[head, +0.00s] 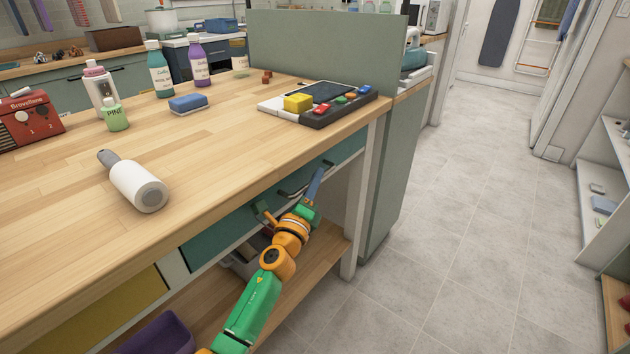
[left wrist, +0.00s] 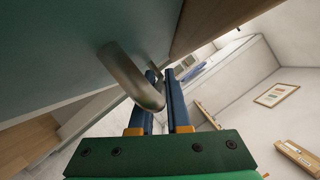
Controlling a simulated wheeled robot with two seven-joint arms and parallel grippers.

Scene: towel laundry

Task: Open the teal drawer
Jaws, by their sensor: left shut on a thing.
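The teal drawer (head: 217,236) is in the front of the wooden-topped counter, below its edge, in the head view. It looks flush with the counter front. Its front panel fills the upper left of the left wrist view (left wrist: 60,55). Its curved metal handle (left wrist: 125,72) stands out from that panel. My left gripper (head: 314,184) is at the handle, with its blue fingers (left wrist: 161,82) shut on the bar. The fingers partly hide the handle. My right gripper is in neither view.
A yellow drawer front (head: 110,312) is left of the teal one. Below is a wooden shelf (head: 318,258) with a purple bin (head: 160,335). A white table leg (head: 362,200) and green panel (head: 395,175) stand right of the drawer. The tiled floor (head: 465,225) is clear.

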